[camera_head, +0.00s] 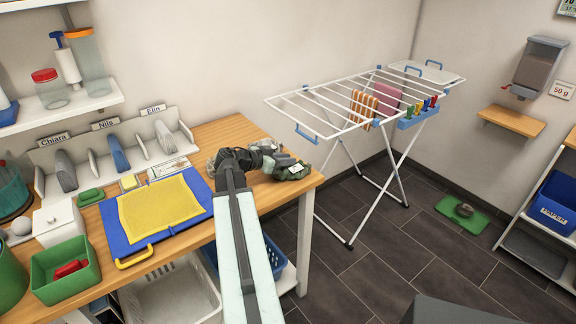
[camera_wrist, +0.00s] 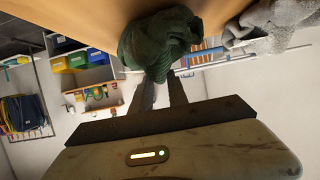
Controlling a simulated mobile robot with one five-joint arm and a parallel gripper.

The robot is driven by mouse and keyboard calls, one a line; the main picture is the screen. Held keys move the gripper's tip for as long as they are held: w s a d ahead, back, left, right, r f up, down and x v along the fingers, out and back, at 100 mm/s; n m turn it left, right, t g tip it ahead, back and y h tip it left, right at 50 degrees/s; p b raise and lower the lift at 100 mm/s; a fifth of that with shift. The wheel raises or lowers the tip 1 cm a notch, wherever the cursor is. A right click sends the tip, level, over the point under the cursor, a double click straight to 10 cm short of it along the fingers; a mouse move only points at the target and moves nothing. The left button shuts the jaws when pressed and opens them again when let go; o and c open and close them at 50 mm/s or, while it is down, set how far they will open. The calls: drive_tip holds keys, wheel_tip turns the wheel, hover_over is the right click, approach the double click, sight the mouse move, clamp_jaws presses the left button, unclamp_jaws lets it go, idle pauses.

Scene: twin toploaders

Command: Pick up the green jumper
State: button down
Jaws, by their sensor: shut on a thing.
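The green jumper is a dark green bunched cloth (camera_wrist: 158,42) at the tips of my gripper (camera_wrist: 160,84) in the wrist view. The two dark fingers are shut on its lower end, and the cloth bulges up beyond them. In the head view my gripper (camera_head: 268,160) is over the right end of the wooden table (camera_head: 232,130), with the green-grey cloth (camera_head: 290,170) at its tip. My arm hides part of the table there. I cannot tell in the head view whether the cloth touches the tabletop.
A grey cloth (camera_wrist: 262,22) lies close by the jumper in the wrist view. A blue folding board with a yellow cloth (camera_head: 160,210) lies left of my arm. A green bin (camera_head: 64,270) stands at the table's left. A white drying rack (camera_head: 345,110) stands right of the table.

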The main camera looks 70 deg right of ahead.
wheel_tip(320, 180, up, 10)
drive_tip(key=p, duration=1)
drive_tip(key=shift+r, duration=0.25)
